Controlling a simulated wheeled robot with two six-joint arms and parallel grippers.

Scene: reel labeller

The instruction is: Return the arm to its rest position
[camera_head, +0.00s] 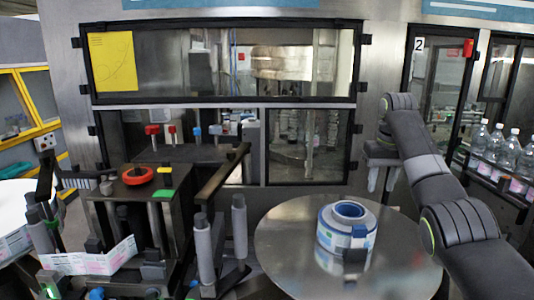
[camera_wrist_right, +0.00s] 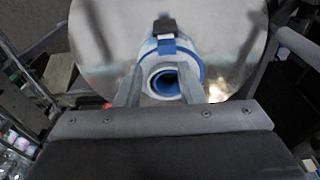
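My right arm comes in from the right in the head view and ends in the right gripper (camera_head: 381,180), which points down. Its two fingers are apart with nothing between them. They also show apart in the right wrist view (camera_wrist_right: 160,85), with the label reel (camera_wrist_right: 166,82) beyond them. In the head view the reel (camera_head: 334,237), white with blue bands and a blue core, lies on the round metal table (camera_head: 285,255). The gripper is clear of the reel, higher up and toward the machine. My left gripper is not in view.
The labelling machine's posts and rollers (camera_head: 203,250) stand left of the round table, with a red disc (camera_head: 138,175) on top and a printed label strip (camera_head: 90,262). Windowed machine doors (camera_head: 310,145) stand behind. Clear bottles (camera_head: 495,147) line a conveyor at right.

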